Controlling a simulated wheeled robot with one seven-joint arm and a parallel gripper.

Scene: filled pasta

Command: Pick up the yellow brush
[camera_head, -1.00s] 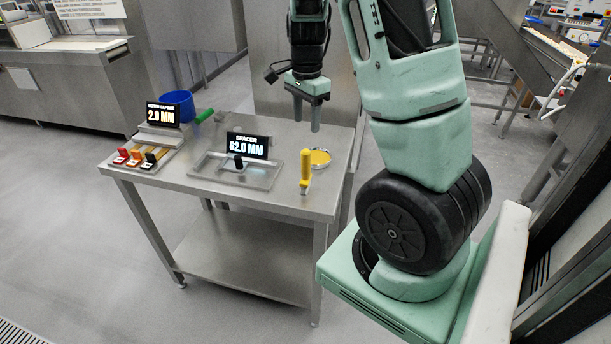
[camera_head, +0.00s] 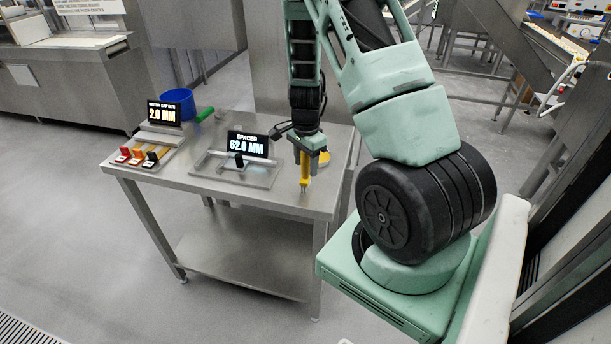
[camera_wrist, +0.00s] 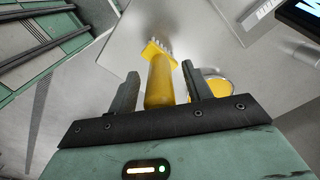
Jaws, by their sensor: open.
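The yellow brush (camera_head: 304,168) is at the right front part of the steel table (camera_head: 262,198). In the wrist view the brush (camera_wrist: 160,80) has a thick yellow handle and a head with pale bristles pointing away from me. My gripper (camera_head: 310,152) is low over the table at the brush. In the wrist view my gripper (camera_wrist: 160,90) is open, with one finger on each side of the handle. I cannot tell whether either finger touches it. The gripper hides part of the handle in the head view.
A round yellow-filled dish (camera_wrist: 212,84) is close to the right finger. A spacer display (camera_head: 248,145) stands on a clear tray left of the brush. A blue bucket (camera_head: 178,103), a green-handled tool (camera_head: 205,114) and coloured blocks (camera_head: 140,156) are farther left.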

